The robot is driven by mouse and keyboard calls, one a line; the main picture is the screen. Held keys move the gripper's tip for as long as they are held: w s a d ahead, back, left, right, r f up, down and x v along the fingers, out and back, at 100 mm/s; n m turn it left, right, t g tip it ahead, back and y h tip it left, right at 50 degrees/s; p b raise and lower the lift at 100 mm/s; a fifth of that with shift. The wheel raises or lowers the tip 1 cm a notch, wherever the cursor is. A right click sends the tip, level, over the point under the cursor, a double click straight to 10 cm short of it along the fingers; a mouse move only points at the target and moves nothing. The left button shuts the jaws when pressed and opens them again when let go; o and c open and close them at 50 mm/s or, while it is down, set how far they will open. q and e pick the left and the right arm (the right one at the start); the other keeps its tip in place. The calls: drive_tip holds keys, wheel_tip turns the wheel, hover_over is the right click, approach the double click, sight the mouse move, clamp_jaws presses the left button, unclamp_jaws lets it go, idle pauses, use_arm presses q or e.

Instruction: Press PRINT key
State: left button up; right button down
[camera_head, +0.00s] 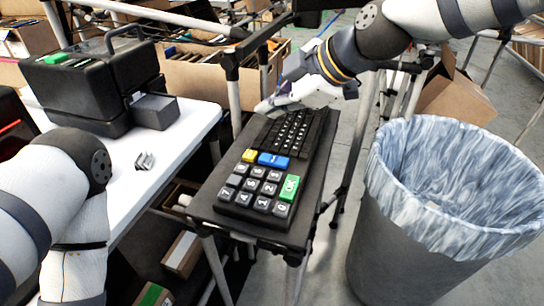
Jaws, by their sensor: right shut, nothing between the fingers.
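A black keypad (238,209) lies on a small dark stand in the middle of the head view. Its large grey number keys are at the near end, with a yellow key (249,156), a wide blue key (273,160) and a green key (289,188). The lettering on the blue key is too small to read, so I cannot tell whether it is PRINT. Rows of small black keys (290,131) fill the far end. My right gripper (263,107) is shut and empty at the far left edge of these small keys; contact is unclear. My left gripper is out of view.
A white table (190,130) at left holds a black printer-like machine (90,85) and a small metal piece (145,160). A grey bin (385,240) with a bluish liner stands close right of the stand. Cartons and racks fill the back.

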drive_tip(key=b, duration=0.3)
hover_over(272, 161)
wheel_tip(272, 161, down, 7)
drive_tip(key=shift+f, duration=0.1)
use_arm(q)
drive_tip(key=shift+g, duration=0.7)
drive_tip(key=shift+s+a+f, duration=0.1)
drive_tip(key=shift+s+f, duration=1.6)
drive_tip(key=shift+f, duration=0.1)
use_arm(e)
drive_tip(key=shift+f, duration=0.8)
drive_tip(key=shift+f, duration=0.1)
drive_tip(key=shift+f, duration=0.35)
